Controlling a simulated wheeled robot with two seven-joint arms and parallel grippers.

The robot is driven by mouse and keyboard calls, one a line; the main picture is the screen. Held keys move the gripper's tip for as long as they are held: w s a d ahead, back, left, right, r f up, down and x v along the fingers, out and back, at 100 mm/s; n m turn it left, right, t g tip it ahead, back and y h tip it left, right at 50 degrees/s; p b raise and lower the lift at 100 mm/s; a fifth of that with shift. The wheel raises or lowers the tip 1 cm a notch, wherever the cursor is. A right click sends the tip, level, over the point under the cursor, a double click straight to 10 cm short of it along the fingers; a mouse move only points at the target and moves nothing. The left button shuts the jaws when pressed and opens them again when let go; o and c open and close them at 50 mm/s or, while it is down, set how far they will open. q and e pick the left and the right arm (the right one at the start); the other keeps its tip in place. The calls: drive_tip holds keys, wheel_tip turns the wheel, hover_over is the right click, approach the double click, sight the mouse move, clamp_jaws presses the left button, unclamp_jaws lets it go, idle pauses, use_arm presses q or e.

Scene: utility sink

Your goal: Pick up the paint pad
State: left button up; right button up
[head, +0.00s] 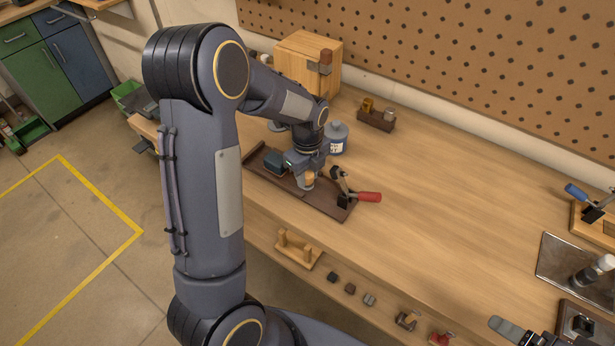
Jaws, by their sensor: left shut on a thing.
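My left gripper (306,182) points down over the brown tray (332,205) on the workbench. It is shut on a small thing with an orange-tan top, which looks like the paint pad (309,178). The fingers hide much of it, and I cannot tell whether its underside touches the tray. A dark teal block (275,160) lies in the tray just left of the gripper.
A red-handled clamp (367,197) stands close right of the gripper. A blue-grey jar (337,138) and a wooden box (306,66) are behind it. A small brown rack (375,119) stands near the pegboard. The bench's middle right is clear.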

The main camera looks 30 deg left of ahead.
sight(308, 172)
use_arm(q)
drive_tip(key=shift+r, duration=0.1)
drive_tip(key=shift+r, duration=0.2)
wheel_tip(308, 172, up, 2)
drive_tip(key=shift+w+r+b, duration=0.1)
drive_tip(key=shift+r+b, duration=0.1)
drive_tip(key=shift+b, duration=0.3)
drive_tip(key=s+a+r+b, duration=0.1)
drive_tip(key=s+r, duration=0.9)
drive_tip(key=s, duration=0.4)
drive_tip(key=shift+b, duration=0.4)
drive_tip(key=shift+s, duration=0.1)
drive_tip(key=shift+o, duration=1.4)
drive_tip(key=shift+c, duration=1)
